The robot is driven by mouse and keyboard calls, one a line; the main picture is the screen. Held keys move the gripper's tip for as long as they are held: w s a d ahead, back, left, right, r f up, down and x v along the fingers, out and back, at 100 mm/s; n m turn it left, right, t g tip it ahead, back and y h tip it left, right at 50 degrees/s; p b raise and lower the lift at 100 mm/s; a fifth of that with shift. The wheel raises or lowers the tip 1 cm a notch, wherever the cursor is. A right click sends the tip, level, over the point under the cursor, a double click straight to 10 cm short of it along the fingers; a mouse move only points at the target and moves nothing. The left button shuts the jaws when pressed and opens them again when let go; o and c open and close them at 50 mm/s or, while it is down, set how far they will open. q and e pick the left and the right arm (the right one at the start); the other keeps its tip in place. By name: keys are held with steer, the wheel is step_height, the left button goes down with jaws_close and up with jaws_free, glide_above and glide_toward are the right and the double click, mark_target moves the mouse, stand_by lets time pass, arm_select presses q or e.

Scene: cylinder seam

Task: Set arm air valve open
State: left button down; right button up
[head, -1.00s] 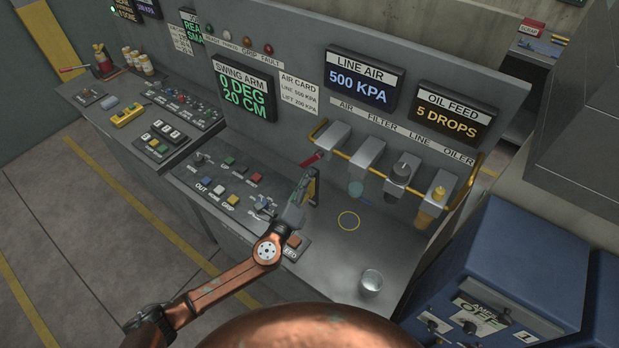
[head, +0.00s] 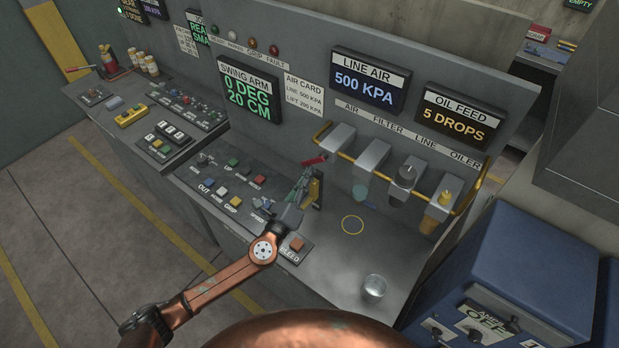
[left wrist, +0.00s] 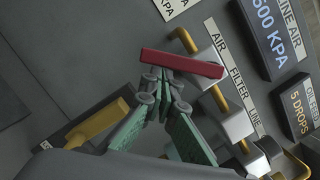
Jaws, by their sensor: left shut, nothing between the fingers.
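The air valve's red handle (head: 315,160) sticks out at the left end of the yellow pipe, below the AIR label. In the left wrist view the red handle (left wrist: 182,63) lies crosswise just beyond my fingertips. My left gripper (head: 304,174) is shut and empty, with its tips close to the handle. It also shows in the left wrist view (left wrist: 160,82), its green-padded fingers together at the tips. I cannot tell whether they touch the handle. The line air display (head: 366,83) reads 500 KPA. My right gripper is not in view.
A yellow upright part (head: 316,191) stands right beside my left gripper. Filter, line and oiler units hang along the yellow pipe (head: 462,205) to the right. A clear cup (head: 374,287) stands on the counter, near a yellow ring mark (head: 352,225). Panel buttons lie left of the gripper.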

arm_select(q)
steer(key=m, duration=0.1)
steer(key=w+a+r+m+h+b, duration=0.1)
steer(key=m, duration=0.1)
steer(key=a+m+b, duration=0.1)
steer(key=m, duration=0.1)
steer(key=shift+w+r+h, duration=0.2)
steer(key=shift+h, duration=0.2)
steer(key=shift+w+a+r+m+g+h+b, duration=0.15)
steer(key=shift+a+r+m+g+h+b, duration=0.15)
steer(key=shift+m, duration=0.6)
steer(key=shift+w+a+r+m+g+h+b, duration=0.1)
steer(key=shift+r+m+h, duration=0.25)
steer(key=shift+m, duration=0.55)
steer(key=shift+w+a+r+m+g+h+b, duration=0.2)
steer(key=shift+r+m, duration=0.2)
steer(key=shift+m, duration=0.5)
